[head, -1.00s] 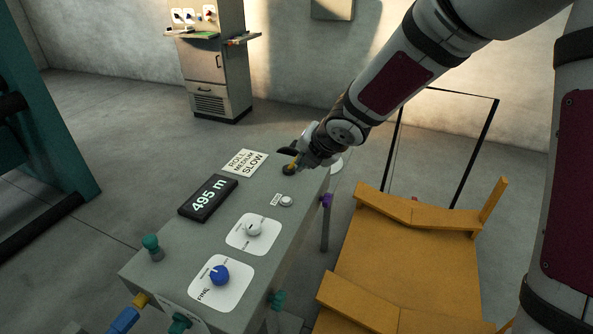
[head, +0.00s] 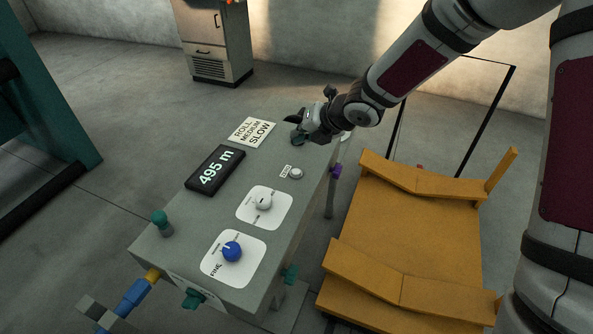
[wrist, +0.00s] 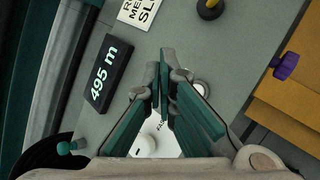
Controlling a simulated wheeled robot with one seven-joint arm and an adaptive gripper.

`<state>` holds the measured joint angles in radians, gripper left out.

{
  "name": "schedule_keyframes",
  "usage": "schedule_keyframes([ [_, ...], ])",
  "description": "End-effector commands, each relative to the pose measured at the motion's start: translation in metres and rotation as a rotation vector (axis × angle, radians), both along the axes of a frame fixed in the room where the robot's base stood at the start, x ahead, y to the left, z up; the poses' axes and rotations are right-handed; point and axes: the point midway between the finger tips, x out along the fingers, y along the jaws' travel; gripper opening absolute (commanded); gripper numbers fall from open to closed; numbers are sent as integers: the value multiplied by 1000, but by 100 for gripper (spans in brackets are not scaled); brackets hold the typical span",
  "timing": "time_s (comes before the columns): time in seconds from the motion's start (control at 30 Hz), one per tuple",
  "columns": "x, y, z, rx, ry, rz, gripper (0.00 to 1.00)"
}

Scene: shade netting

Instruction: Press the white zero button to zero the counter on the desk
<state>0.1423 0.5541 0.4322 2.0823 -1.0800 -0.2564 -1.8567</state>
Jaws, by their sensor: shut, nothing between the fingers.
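The white zero button (head: 296,173) is a small round button on the grey desk panel, beside a small label plate. In the wrist view the button (wrist: 202,88) shows just right of my fingers, partly covered by one. The counter (head: 215,171) is a black display reading 495 m; it also shows in the wrist view (wrist: 108,73). My gripper (head: 294,128) is over the far end of the desk, beyond the button in the head view and apart from it. Its teal-padded fingers (wrist: 163,62) are shut and empty.
Two dials, a white-knobbed one (head: 264,202) and a blue-knobbed one (head: 232,251), sit nearer on the desk. A yellow-and-black knob (wrist: 209,8) is on the panel. An orange wooden frame (head: 400,225) stands right of the desk. A sign (head: 252,132) lies beyond the counter.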

Motion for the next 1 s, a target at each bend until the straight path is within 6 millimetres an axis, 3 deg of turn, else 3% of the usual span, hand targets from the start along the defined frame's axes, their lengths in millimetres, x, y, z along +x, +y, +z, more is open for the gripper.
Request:
schedule_keyframes([
  [0.53, 2, -1, -61, -2, 2, -2, 0],
  [1.0, 1, -1, -82, -1, 1, -2, 0],
])
